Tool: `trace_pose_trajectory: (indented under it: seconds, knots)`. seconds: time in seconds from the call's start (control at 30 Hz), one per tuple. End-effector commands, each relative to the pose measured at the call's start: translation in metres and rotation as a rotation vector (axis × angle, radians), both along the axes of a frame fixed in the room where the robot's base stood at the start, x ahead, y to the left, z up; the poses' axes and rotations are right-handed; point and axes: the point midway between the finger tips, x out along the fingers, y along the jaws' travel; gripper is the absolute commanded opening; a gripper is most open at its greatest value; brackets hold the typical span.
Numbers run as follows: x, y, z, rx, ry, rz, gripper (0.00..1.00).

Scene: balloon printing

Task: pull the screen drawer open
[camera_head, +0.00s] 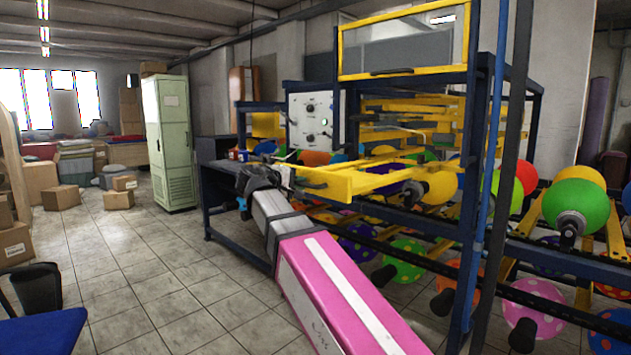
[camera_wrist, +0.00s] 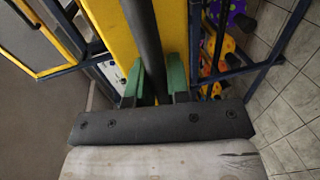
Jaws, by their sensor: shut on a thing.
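The yellow screen drawer (camera_head: 345,188) sits at the front of the printing machine, level with the work surface. Its yellow front face (camera_wrist: 113,32) fills the upper middle of the wrist view. A dark bar handle (camera_wrist: 145,45) runs along that face. My gripper (camera_head: 290,180) is at the left end of the drawer front, and its green fingers (camera_wrist: 155,80) sit on both sides of the handle, shut on it. The fingers hide part of the handle. In the head view, my wrist covers the drawer's left end, and how far it stands out is hard to tell.
A yellow-framed guard window (camera_head: 403,45) stands above the drawer. Balloons on dark holders, such as a green one (camera_head: 577,207), line the conveyor to the right and below. A green cabinet (camera_head: 170,140) and boxes stand at the left. The tiled floor (camera_head: 150,270) is clear.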

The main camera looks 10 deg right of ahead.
Motion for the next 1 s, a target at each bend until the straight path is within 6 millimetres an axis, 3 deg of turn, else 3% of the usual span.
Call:
trace_pose_trajectory:
  seconds: [0.1,0.3,0.77,0.8,0.87,1.0]
  knots:
    - [-0.013,0.016,0.0,0.0,0.0,0.003,0.0]
    - [-0.023,0.031,0.0,0.001,0.0,0.002,0.0]
    - [-0.026,0.034,0.0,0.001,0.001,0.0,0.0]
    - [-0.026,0.034,0.0,0.001,0.001,0.0,0.2]
    - [-0.026,0.034,0.0,0.001,0.001,0.0,0.4]
    - [-0.026,0.034,0.0,0.0,0.0,0.0,0.42]
